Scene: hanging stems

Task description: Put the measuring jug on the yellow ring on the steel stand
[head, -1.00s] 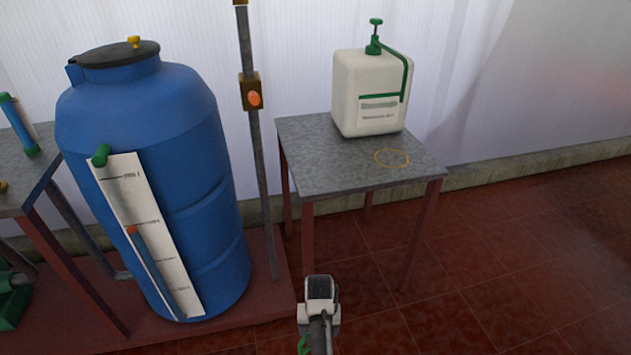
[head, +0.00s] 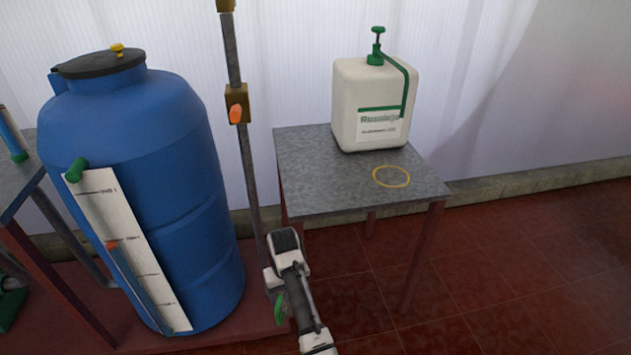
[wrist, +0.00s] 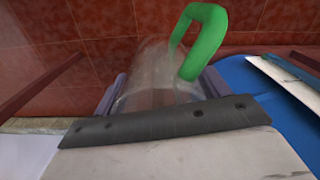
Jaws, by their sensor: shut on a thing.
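The clear measuring jug (wrist: 155,75) with a green handle (wrist: 207,40) sits between the two fingers of my gripper (wrist: 162,90) in the wrist view. My gripper is shut on it. In the head view a bit of the green handle (head: 281,306) shows beside my arm, low and in front of the steel stand; the rest of the jug is hidden there. The yellow ring (head: 391,176) lies flat on the grey top of the steel stand (head: 320,185), near its right side. Nothing stands on the ring.
A white canister (head: 372,105) with a green pump stands on the stand just behind the ring. A large blue barrel (head: 150,190) and an upright post (head: 246,170) are to the left. Open tiled floor (head: 500,270) lies to the right.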

